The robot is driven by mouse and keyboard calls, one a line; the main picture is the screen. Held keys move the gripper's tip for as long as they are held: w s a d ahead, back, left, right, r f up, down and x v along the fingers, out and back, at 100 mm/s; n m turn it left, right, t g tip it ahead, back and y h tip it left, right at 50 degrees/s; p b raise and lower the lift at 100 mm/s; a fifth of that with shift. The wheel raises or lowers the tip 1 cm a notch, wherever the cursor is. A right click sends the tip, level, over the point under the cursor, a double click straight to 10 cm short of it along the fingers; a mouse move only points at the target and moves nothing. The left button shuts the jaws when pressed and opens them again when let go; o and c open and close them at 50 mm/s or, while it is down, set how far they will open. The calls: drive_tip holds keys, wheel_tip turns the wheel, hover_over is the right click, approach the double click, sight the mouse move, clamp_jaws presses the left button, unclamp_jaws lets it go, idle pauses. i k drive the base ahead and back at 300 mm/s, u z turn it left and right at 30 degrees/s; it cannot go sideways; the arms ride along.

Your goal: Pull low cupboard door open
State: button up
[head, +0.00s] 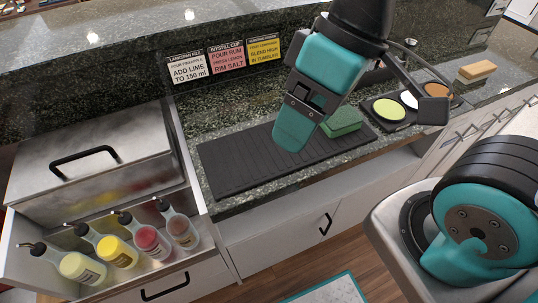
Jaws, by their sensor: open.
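A white low cupboard door (290,240) with a black bar handle (325,224) is below the counter in the head view, at the bottom centre. It looks shut. My gripper (362,112), teal and black, hangs over the countertop above and behind that handle in the picture. Its jaws are open and appear empty. It does not touch the handle. More white fronts with dark handles (460,131) run along the right, partly hidden by my arm.
An open bottle compartment with several bottles (120,250) and a steel lidded box (90,160) juts out at left. Wooden floor shows below.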

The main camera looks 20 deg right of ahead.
sight(260, 252)
drive_tip(key=u, duration=2.95)
drive_tip(key=k, duration=2.1)
drive_tip(key=z, duration=1.4)
